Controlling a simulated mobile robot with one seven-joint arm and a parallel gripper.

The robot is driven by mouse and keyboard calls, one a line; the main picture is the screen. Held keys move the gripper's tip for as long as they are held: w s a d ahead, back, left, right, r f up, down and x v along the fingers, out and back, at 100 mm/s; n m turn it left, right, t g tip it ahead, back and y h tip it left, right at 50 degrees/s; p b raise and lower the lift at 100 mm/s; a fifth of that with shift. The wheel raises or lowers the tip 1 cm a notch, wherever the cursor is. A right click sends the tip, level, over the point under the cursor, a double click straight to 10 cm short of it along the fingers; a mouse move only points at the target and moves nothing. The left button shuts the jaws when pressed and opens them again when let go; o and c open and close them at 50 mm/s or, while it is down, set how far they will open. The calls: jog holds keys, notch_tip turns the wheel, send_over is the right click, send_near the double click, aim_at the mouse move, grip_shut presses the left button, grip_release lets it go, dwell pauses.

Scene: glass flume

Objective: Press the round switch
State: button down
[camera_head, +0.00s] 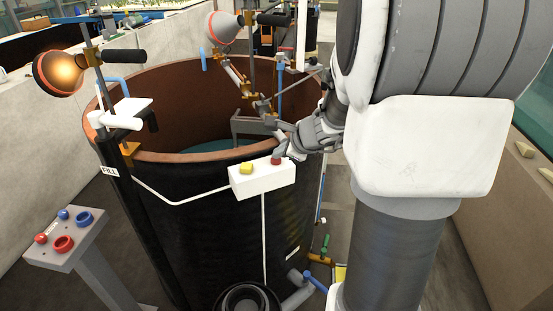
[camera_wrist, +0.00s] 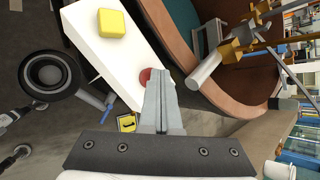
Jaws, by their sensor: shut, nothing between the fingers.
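A white switch box (camera_head: 262,181) is fixed to the rim of a large dark round tank. On its top are a yellow square button (camera_head: 246,168) and a red round switch (camera_head: 276,161). My gripper (camera_head: 281,148) is shut and empty, its tips at the red switch. In the wrist view the red switch (camera_wrist: 146,74) shows just left of my shut fingertips (camera_wrist: 158,74), which partly hide it. I cannot tell whether the tips touch it. The yellow button (camera_wrist: 111,24) is farther up the white box (camera_wrist: 96,45).
The tank's brown rim (camera_head: 178,156) curves behind the box. Clamped rods and an orange lamp (camera_head: 60,73) stand around the rim. A grey pedestal (camera_head: 68,243) with red and blue round controls stands at lower left. A black pipe fitting (camera_head: 247,299) lies below the box.

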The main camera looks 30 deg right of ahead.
aim_at(279, 162)
jog(key=shift+f, duration=0.15)
jog(key=shift+r, duration=0.35)
jog(key=shift+r+p, duration=0.1)
jog(key=shift+p, duration=0.25)
notch_tip(279, 162, up, 6)
jog(key=p, duration=0.5)
dwell(0.4)
